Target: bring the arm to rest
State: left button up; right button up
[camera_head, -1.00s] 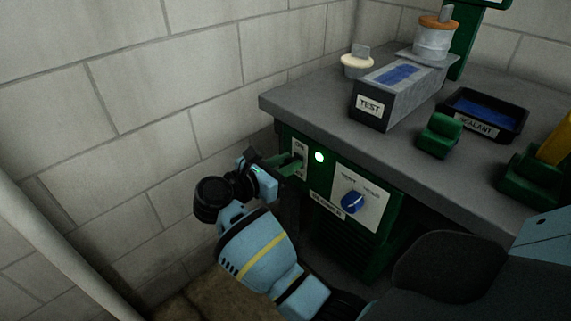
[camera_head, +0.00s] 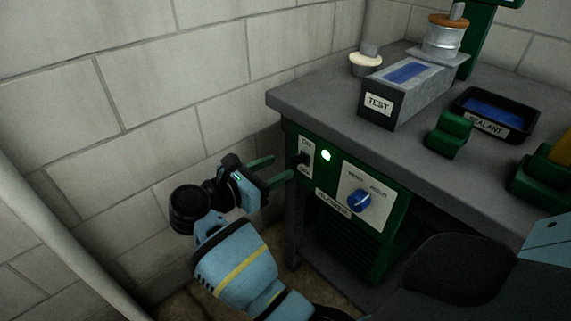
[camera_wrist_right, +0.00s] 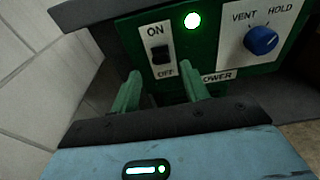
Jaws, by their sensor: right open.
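My right gripper (camera_head: 282,167) is open and empty, its two green fingers apart, just left of the green blower panel (camera_head: 312,184). The black ON/OFF switch (camera_head: 304,159) on the panel is in front of the fingertips, with a visible gap between them. In the right wrist view the fingers (camera_wrist_right: 162,82) point at the panel below the switch (camera_wrist_right: 161,55). A green lamp (camera_head: 326,155) is lit beside the switch. My left gripper is not in view.
The blue VENT/HOLD knob (camera_head: 359,202) sits right of the lamp. The grey bench top (camera_head: 330,120) overhangs the panel and carries a TEST duct box (camera_head: 402,90), a sealant tray (camera_head: 520,122) and green blocks (camera_head: 449,134). A block wall (camera_head: 150,110) stands at left.

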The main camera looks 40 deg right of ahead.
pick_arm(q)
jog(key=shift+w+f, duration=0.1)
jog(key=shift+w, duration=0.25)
pick_arm(e)
jog(key=shift+s+a+r, duration=0.1)
jog(key=shift+a+r, duration=0.05)
jog(key=shift+a, duration=0.85)
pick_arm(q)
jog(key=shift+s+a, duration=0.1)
